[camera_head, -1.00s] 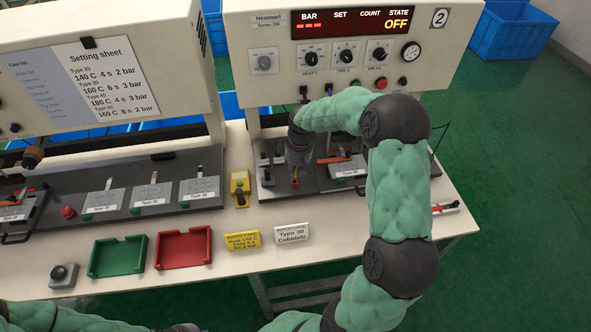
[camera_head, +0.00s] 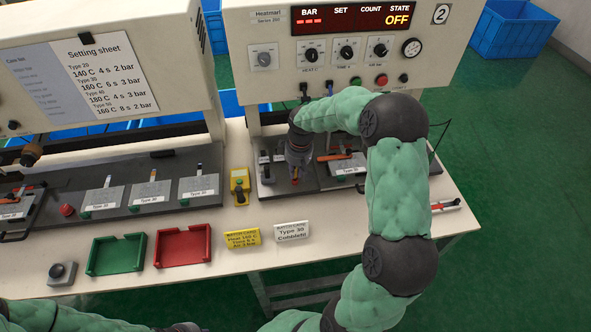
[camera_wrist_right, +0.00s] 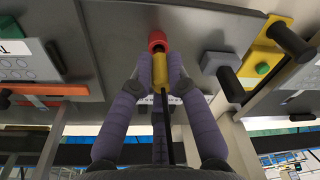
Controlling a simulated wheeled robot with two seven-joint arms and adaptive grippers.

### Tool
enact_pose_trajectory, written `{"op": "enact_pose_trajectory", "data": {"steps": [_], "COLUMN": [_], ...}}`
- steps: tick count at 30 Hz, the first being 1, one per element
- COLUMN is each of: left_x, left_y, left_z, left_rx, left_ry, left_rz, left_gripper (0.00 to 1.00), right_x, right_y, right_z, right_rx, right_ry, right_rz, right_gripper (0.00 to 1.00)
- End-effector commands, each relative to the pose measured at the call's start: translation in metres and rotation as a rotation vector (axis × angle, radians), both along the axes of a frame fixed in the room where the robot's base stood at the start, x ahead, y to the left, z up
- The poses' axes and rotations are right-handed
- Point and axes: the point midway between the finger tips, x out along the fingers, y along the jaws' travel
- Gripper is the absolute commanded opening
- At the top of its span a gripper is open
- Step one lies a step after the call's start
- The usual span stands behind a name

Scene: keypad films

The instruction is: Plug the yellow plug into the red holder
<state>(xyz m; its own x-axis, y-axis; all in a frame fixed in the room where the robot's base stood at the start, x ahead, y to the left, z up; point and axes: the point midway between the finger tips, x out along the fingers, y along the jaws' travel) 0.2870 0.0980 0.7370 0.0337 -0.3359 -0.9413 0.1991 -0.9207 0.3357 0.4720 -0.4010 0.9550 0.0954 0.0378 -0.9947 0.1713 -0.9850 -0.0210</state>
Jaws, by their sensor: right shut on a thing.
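My right gripper (camera_head: 296,172) points down over the left part of the right-hand machine's base. In the right wrist view its two purple fingers (camera_wrist_right: 159,78) are shut on the yellow plug (camera_wrist_right: 159,66), with a black cable running back between them. The plug's front end meets the red holder (camera_wrist_right: 157,42), in line with it. I cannot tell how deep the plug sits. In the head view the red holder (camera_head: 295,182) shows just below the fingertips, and the gripper hides most of the plug. Of my left arm only green links show at the bottom left; its gripper is not visible.
A grey block (camera_wrist_right: 220,63) stands beside the red holder. A yellow box (camera_head: 240,187) stands left of the machine. Green tray (camera_head: 92,268), red tray (camera_head: 158,262) and two cards, yellow (camera_head: 243,238) and white (camera_head: 292,232), lie along the table's front.

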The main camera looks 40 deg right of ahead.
Motion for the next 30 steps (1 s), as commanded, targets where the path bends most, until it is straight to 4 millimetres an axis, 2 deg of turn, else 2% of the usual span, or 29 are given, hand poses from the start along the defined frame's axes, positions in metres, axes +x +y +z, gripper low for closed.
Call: {"op": "enact_pose_trajectory", "data": {"steps": [21,22,24,30], "left_x": [0.000,0.000,0.000,0.000], "left_y": [0.000,0.000,0.000,0.000], "left_z": [-0.009,-0.009,-0.009,-0.009], "left_rx": [0.000,0.000,0.000,0.000], "left_ry": [0.000,0.000,0.000,0.000], "left_rz": [0.000,0.000,0.000,0.000], "left_gripper": [0.00,0.00,0.00,0.00], "right_x": [0.000,0.000,0.000,0.000], "right_y": [0.000,0.000,0.000,0.000], "right_z": [-0.016,-0.016,-0.015,-0.015], "right_rx": [0.000,0.000,0.000,0.000], "right_ry": [0.000,0.000,0.000,0.000], "right_rz": [0.000,0.000,0.000,0.000], "right_gripper": [0.00,0.23,0.42,0.45]}}
